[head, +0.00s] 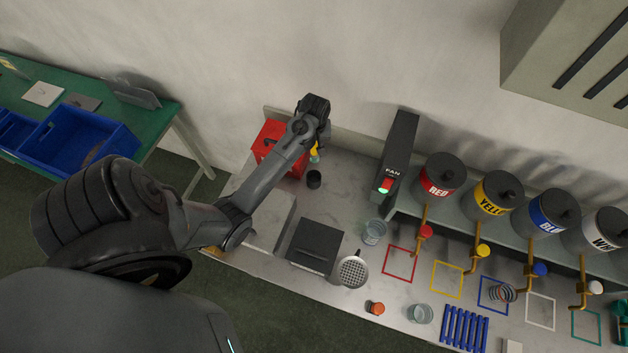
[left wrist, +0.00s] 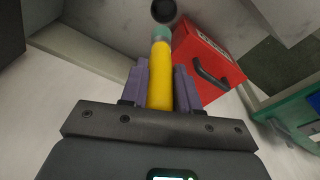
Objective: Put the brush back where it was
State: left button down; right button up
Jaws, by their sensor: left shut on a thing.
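The brush with a yellow handle (left wrist: 160,80) and a teal end (left wrist: 160,33) is held between the purple fingers of my left gripper (left wrist: 161,88), which is shut on it. In the head view my left arm reaches over the back left of the bench, and the yellow handle (head: 314,147) shows just below the gripper (head: 317,137). A small black cup (head: 313,179) stands just in front of it on the bench. In the left wrist view the cup's dark round opening (left wrist: 164,10) lies beyond the brush's teal end, apparently apart from it. My right gripper is not in view.
A red box (head: 268,143) with a black handle sits close to the left of my gripper. A dark fan unit (head: 397,155) stands to the right. Ink tanks with valves (head: 440,180) line the right side. The bench around the cup is mostly clear.

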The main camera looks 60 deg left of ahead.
aim_at(314, 155)
pick_arm(q)
notch_tip(314, 155, down, 7)
jog(key=b, duration=0.4)
jog(key=shift+s+d, duration=0.15)
notch_tip(314, 155, down, 6)
jog(key=shift+r, duration=0.25)
jog(key=shift+f, duration=2.4)
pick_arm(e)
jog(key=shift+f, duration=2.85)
pick_arm(q)
jog(key=shift+f, duration=0.15)
jog(key=c, duration=0.8)
grip_release()
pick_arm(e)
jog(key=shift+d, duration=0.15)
